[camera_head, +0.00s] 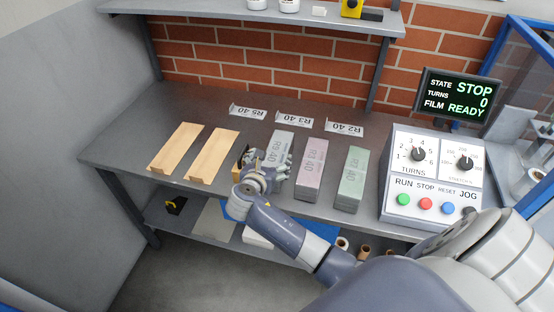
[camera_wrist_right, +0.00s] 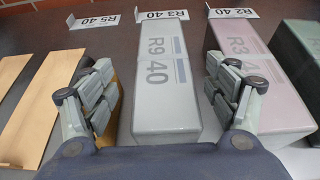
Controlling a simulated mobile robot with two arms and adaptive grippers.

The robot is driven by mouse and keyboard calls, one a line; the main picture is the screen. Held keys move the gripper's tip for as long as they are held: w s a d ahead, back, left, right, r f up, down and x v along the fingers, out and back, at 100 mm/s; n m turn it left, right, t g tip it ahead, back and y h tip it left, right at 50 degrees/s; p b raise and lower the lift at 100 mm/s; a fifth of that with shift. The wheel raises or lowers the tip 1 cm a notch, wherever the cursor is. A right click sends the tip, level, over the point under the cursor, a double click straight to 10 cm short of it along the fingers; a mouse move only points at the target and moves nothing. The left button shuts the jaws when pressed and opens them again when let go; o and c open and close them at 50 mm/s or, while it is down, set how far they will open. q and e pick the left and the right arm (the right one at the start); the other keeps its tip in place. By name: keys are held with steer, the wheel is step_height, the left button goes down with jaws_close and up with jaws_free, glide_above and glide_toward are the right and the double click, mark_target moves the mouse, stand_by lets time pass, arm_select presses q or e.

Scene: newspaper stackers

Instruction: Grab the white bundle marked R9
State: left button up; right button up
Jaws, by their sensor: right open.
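The white bundle marked R9 40 (camera_head: 281,147) lies on the grey table, its long side running away from me. In the right wrist view the bundle (camera_wrist_right: 165,65) is in the middle, its near end facing me. My right gripper (camera_head: 264,172) is at the bundle's near end in the head view. In the right wrist view my right gripper (camera_wrist_right: 160,92) is open, one finger on each side of the bundle. I see a gap on the left; contact on the right is hard to tell. My left gripper is not in view.
The pink bundle R3 (camera_head: 311,168) lies close on the right, then the green bundle R2 (camera_head: 351,180) and control panel (camera_head: 429,178). Two tan pieces (camera_head: 176,148) lie left. A tan edge (camera_wrist_right: 108,130) shows behind my left-hand finger. Label cards (camera_head: 246,112) stand behind.

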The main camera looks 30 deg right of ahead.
mark_target(277, 150)
steer(key=shift+p+x, duration=0.35)
steer(key=shift+x, duration=2.3)
steer(key=shift+s, duration=0.2)
steer(key=shift+c, duration=0.6)
steer(key=c, duration=1.8)
steer(key=shift+w+d+r, duration=0.1)
steer(key=shift+r, duration=0.05)
